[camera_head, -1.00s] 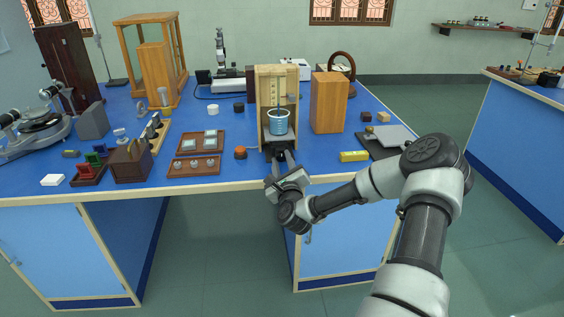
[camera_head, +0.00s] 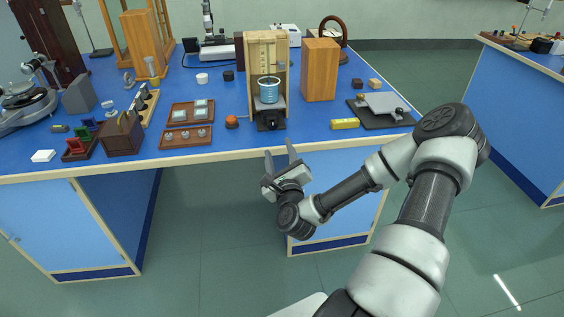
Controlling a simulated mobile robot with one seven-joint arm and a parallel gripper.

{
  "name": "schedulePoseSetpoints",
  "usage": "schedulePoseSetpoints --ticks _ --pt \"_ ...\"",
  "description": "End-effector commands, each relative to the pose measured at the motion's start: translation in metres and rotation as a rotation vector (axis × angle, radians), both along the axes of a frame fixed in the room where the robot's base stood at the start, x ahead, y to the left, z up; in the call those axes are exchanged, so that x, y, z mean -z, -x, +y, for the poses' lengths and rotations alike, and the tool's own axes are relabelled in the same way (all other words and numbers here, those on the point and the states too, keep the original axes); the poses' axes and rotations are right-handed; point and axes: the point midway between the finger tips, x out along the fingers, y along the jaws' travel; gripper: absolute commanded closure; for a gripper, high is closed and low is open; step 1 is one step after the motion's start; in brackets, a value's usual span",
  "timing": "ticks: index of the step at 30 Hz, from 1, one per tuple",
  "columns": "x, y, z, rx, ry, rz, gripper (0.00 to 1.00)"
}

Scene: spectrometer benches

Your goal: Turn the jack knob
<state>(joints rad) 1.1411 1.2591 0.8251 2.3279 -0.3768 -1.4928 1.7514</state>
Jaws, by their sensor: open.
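The jack (camera_head: 271,117) is a dark block with its knob (camera_head: 271,125) on the front face, near the bench's front edge. A glass beaker of blue liquid (camera_head: 269,91) stands on top of it, inside a tall wooden frame (camera_head: 253,66). My gripper (camera_head: 280,157) is open and empty, its two fingers spread and pointing up toward the bench edge. It is in front of and below the knob in the picture, apart from it. The knob is small, and its turned angle cannot be told.
The floor before the bench is clear.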

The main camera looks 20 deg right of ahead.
Motion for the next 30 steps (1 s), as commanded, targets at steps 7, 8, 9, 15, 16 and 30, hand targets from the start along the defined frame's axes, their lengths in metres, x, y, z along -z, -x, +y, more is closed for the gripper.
schedulePoseSetpoints --ticks 7,8,9,15,16,30 --pt "0.0 0.043 0.013 -0.001 -0.001 0.002 0.54" --pt "0.0 0.046 0.014 -0.002 -0.001 0.001 0.54" --pt "0.0 0.049 0.014 0.0 -0.001 0.0 0.54" --pt "0.0 0.055 0.016 0.0 0.0 0.0 0.54" --pt "0.0 0.055 0.016 0.0 0.0 0.0 0.54" --pt "-0.038 0.055 0.002 0.004 -0.23 0.056 0.54"
